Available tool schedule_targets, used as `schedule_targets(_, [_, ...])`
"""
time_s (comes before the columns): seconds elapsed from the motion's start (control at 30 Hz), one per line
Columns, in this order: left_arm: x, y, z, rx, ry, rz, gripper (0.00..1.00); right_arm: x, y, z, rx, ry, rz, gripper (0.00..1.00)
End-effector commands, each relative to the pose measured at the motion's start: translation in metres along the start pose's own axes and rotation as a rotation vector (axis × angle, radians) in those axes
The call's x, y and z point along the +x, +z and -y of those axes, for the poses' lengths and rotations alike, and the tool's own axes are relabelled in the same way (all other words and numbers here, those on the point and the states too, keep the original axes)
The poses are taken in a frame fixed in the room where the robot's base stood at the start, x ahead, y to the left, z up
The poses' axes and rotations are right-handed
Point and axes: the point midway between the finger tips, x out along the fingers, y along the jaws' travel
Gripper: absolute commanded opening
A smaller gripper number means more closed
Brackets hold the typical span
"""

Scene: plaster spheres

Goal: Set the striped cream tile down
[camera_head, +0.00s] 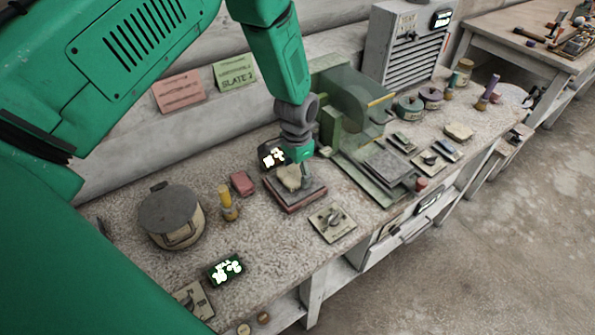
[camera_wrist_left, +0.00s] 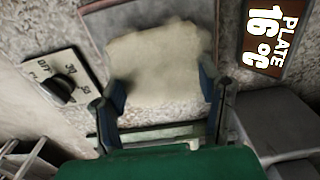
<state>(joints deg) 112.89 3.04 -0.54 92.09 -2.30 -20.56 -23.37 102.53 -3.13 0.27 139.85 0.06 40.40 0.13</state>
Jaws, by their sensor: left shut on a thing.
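My left gripper (camera_head: 291,169) reaches down from the top over the bench and is shut on a cream tile (camera_head: 289,178). In the left wrist view the tile (camera_wrist_left: 158,62) is a rough-edged pale piece between the two dark blue fingers (camera_wrist_left: 164,95). No clear stripes show on it. It is over a dark reddish square slab (camera_head: 311,194), part of which also shows behind it in the wrist view (camera_wrist_left: 98,22). I cannot tell whether the tile touches the slab. My right gripper is not in view.
A display reading 16 °C (camera_wrist_left: 270,38) stands close by the slab. A dial plate (camera_head: 333,223) lies in front. A green-framed machine (camera_head: 345,112) is to the right, a round lidded pot (camera_head: 172,215) to the left. Bare bench (camera_head: 285,240) shows in front.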

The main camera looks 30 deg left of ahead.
Motion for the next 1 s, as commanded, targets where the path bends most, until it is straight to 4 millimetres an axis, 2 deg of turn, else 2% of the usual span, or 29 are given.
schedule_targets(0.43, [0.0095, -0.0003, 0.0001, 0.000, 0.000, -0.001, 0.22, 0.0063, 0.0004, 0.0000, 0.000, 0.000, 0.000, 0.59])
schedule_targets(0.47, [0.0088, -0.0003, 0.0001, 0.000, 0.000, -0.001, 0.69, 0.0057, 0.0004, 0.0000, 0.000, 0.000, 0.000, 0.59])
schedule_targets(0.5, [0.0085, -0.0003, 0.0001, 0.000, 0.000, -0.001, 0.83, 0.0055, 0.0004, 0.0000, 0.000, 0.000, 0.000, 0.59])
schedule_targets(1.0, [0.0087, 0.0000, 0.0000, 0.000, 0.000, 0.000, 0.83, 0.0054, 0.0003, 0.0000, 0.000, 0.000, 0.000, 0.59])
